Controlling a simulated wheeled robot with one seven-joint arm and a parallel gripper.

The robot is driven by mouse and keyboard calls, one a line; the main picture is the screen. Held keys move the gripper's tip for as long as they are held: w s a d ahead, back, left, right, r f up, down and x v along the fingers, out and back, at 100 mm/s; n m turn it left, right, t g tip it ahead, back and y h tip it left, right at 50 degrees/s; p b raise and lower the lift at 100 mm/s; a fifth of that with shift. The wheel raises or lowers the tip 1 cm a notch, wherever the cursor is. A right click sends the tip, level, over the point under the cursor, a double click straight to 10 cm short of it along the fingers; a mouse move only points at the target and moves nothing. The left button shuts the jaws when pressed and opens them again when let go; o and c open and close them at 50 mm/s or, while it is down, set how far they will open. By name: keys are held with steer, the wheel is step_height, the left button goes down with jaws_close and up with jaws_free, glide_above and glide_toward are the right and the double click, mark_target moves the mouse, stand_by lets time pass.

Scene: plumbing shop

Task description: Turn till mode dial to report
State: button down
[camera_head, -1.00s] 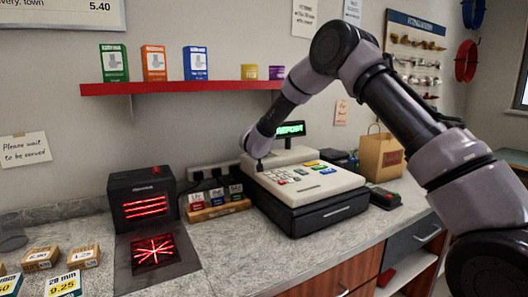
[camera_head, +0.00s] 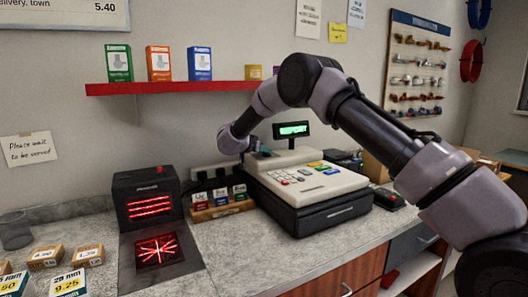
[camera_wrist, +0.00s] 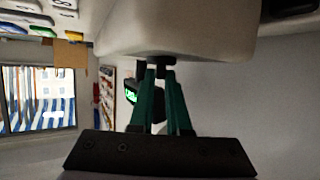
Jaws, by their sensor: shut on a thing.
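The cream and black till (camera_head: 312,182) stands on the counter. Its small pole display (camera_head: 293,130) glows green and appears to read REPORT; it also shows, partly hidden, in the wrist view (camera_wrist: 131,92). My gripper (camera_head: 264,153) is at the till's back left corner, coming in from the left. In the wrist view its teal fingers (camera_wrist: 160,70) close together on a small dark mode dial (camera_wrist: 155,61) at the edge of the cream casing. The dial's face and pointer are hidden, so its setting cannot be read from the dial itself.
A barcode scanner (camera_head: 147,196) and a rack of small labelled packs (camera_head: 220,203) stand left of the till. A card terminal (camera_head: 388,198) is on its right. A red shelf (camera_head: 175,87) runs above. Bare counter lies in front of the packs.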

steer(key=c, duration=0.9)
jaws_free()
steer(key=v, duration=1)
steer(key=shift+s+a+r, duration=0.1)
steer(key=shift+s+r, duration=0.05)
steer(key=shift+s, duration=0.15)
